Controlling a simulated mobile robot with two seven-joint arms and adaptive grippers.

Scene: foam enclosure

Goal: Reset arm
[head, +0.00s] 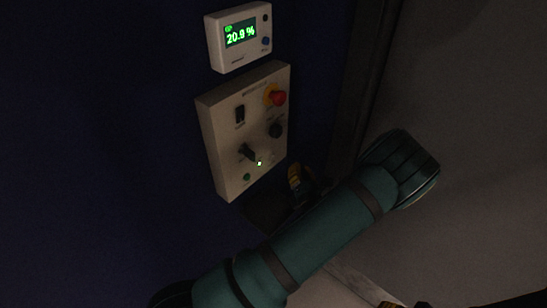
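My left arm, teal with dark bands, crosses the lower middle of the head view from the bottom left up to the right. A dark part with yellow marks, which looks like my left gripper (299,181), shows just above the arm, below and right of the control box (226,150). The arm hides part of it, and its fingers are too dark to read. It appears apart from the box. At the bottom edge, dark and orange-yellow parts that may be my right gripper (398,304) are mostly cut off.
The light control box on the dark blue wall has a red emergency button (278,98), a black switch (240,114), dark knobs and a green button (247,177). Above it, a white display unit (221,52) reads 20.9 %. A grey surface (480,120) fills the right side.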

